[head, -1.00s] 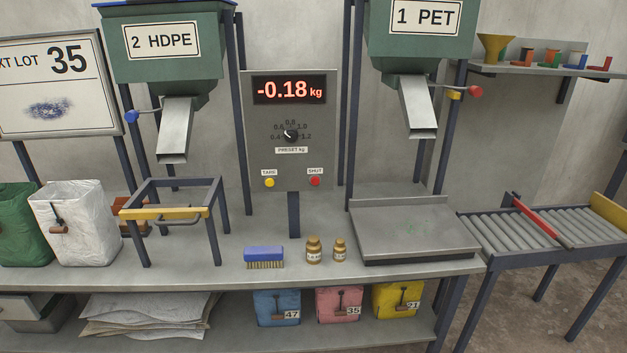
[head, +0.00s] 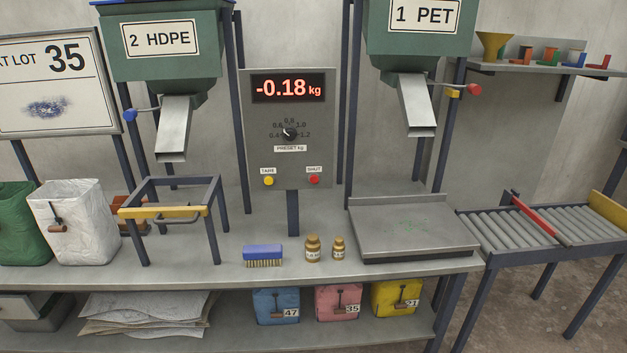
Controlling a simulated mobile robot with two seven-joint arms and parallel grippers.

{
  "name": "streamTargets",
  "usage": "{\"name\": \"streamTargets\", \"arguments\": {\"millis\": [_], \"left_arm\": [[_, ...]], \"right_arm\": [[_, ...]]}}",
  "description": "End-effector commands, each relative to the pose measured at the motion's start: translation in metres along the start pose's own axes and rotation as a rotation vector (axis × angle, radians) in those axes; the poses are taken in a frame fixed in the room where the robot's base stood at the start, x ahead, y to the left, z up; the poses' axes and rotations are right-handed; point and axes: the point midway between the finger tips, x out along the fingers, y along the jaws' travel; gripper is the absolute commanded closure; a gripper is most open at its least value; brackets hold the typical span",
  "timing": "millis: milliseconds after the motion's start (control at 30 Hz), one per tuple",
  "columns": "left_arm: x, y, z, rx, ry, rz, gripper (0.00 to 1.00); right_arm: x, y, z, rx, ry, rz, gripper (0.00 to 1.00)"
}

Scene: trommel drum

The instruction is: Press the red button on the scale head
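The scale head (head: 260,130) is a grey upright panel on a dark post at the back of the bench. Its display (head: 289,88) reads -0.18 kg in red. A preset dial (head: 290,134) sits below the display. The red button (head: 314,180) is at the lower right of the panel under a label reading SHUT. A yellow button (head: 268,181) is at the lower left under a label reading TARE. Neither of my grippers is in view.
The bench (head: 200,276) holds a blue brush (head: 263,252), two small brass weights (head: 312,248), a metal frame (head: 165,213) and a scale platform (head: 410,230). Chutes (head: 173,127) hang on either side of the scale head. A roller conveyor (head: 500,230) stands at right.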

Motion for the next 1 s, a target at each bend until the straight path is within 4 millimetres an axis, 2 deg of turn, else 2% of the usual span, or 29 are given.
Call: {"name": "streamTargets", "arguments": {"millis": [33,267,1000], "left_arm": [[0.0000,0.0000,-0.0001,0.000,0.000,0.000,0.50],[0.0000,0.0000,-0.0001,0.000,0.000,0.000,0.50],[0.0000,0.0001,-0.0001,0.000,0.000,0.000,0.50]], "right_arm": [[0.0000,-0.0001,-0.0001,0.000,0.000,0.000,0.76],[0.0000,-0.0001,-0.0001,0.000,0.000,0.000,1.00],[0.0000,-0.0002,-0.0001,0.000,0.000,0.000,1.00]]}}
